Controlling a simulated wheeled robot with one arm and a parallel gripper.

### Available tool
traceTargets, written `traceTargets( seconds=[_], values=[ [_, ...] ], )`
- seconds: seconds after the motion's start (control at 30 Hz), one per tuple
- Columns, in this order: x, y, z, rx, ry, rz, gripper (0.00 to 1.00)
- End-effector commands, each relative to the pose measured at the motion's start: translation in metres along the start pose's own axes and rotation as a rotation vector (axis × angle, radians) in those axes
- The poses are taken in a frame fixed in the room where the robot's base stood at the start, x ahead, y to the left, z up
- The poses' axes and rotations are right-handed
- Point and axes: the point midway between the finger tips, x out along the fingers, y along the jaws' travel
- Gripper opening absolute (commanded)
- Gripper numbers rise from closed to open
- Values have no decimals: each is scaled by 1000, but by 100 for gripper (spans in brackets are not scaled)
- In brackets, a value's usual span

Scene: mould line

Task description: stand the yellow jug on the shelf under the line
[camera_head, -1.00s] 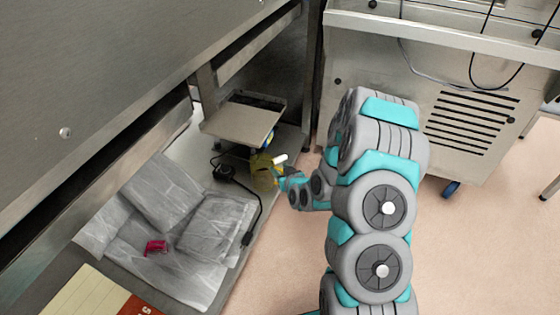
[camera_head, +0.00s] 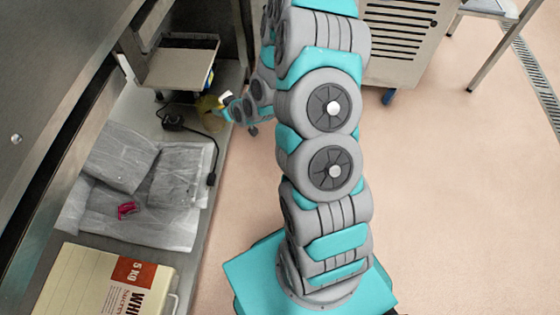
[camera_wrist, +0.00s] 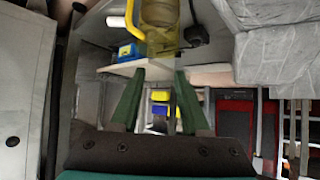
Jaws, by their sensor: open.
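The yellow jug (camera_head: 208,112), see-through, stands on the low shelf (camera_head: 196,165) under the line, close to the front corner of a small raised plate. In the wrist view the jug (camera_wrist: 160,28) shows at the top centre, inverted like the rest of that picture, with its bright yellow handle (camera_wrist: 133,18) to the left. My gripper (camera_wrist: 158,88) is open, its two green fingers apart with nothing between them. The jug appears beyond the fingertips, with a gap. In the head view my arm's end is beside the jug and hides part of it.
The raised plate (camera_head: 180,68) has a blue and yellow item (camera_wrist: 128,51) by it. A black plug and cable (camera_head: 173,117), grey wrapped packs (camera_head: 120,160) and a magenta piece (camera_head: 126,210) lie on the shelf. A labelled box (camera_head: 95,283) is nearer.

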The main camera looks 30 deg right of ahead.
Motion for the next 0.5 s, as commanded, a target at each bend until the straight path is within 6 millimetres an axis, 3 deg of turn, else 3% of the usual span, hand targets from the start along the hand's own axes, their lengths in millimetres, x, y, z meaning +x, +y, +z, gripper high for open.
traceTargets(
  seconds=[0.03, 0.27, 0.5],
  values=[
    [-10, -4, -9, -14, -33, -9, 46],
    [-67, -19, -18, -38, -241, -31, 46],
    [-146, -31, -17, -28, -456, -14, 46]
  ],
)
